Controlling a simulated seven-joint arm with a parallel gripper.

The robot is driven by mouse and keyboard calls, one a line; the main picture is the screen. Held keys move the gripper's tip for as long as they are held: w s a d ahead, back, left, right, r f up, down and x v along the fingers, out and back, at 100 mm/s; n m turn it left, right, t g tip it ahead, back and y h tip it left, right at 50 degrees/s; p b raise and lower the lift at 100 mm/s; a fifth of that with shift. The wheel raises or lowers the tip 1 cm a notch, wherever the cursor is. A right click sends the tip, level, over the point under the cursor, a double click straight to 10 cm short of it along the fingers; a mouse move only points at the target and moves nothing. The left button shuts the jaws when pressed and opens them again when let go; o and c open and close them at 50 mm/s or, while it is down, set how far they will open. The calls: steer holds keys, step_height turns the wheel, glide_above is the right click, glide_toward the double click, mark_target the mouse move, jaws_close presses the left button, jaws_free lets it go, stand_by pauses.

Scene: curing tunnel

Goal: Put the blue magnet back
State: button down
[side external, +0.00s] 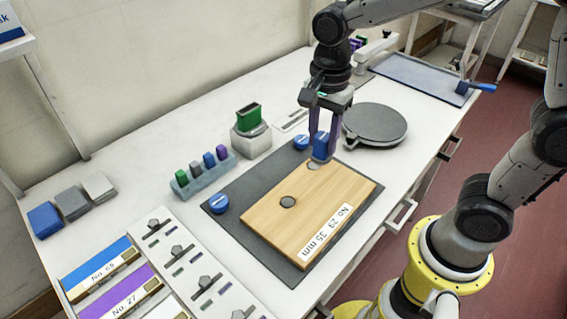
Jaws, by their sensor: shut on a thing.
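My gripper (321,146) has purple fingers and is shut on a blue block-shaped piece (321,147), at the far end of the wooden board (263,219). Whether the piece touches the board I cannot tell; the fingers hide part of it. The board lies on a dark grey mat (238,233). Two round blue pieces with a white stripe are at the mat's edges: one at the left (219,204) and one just left of my gripper (301,142). Which of the blue things is the blue magnet I cannot tell for sure.
The board bears a "No 29 35 mm" label and dark round discs (288,202). A light blue rack (203,179) with small coloured pieces stands left of the mat, near a green-topped grey holder (250,139). A round dark plate (375,125) is right of my gripper. Labelled trays (108,266) lie front left.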

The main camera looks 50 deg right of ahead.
steer(key=shift+m, duration=0.7)
steer(key=w+d+f, duration=0.1)
steer(key=w+f, duration=0.1)
steer(key=w, duration=0.2)
steer(key=w+d+f, duration=0.1)
steer(key=w+f, duration=0.2)
steer(key=w, duration=0.2)
steer(key=w+d+f, duration=0.1)
steer(key=w+f, duration=0.2)
steer(key=w, duration=0.1)
steer(key=shift+w+d, duration=0.15)
steer(key=shift+w, duration=0.1)
steer(key=shift+w+f, duration=0.1)
steer(key=shift+f, duration=1.6)
steer(key=shift+f, duration=0.2)
steer(key=c, duration=0.5)
jaws_free()
steer(key=shift+r, duration=0.15)
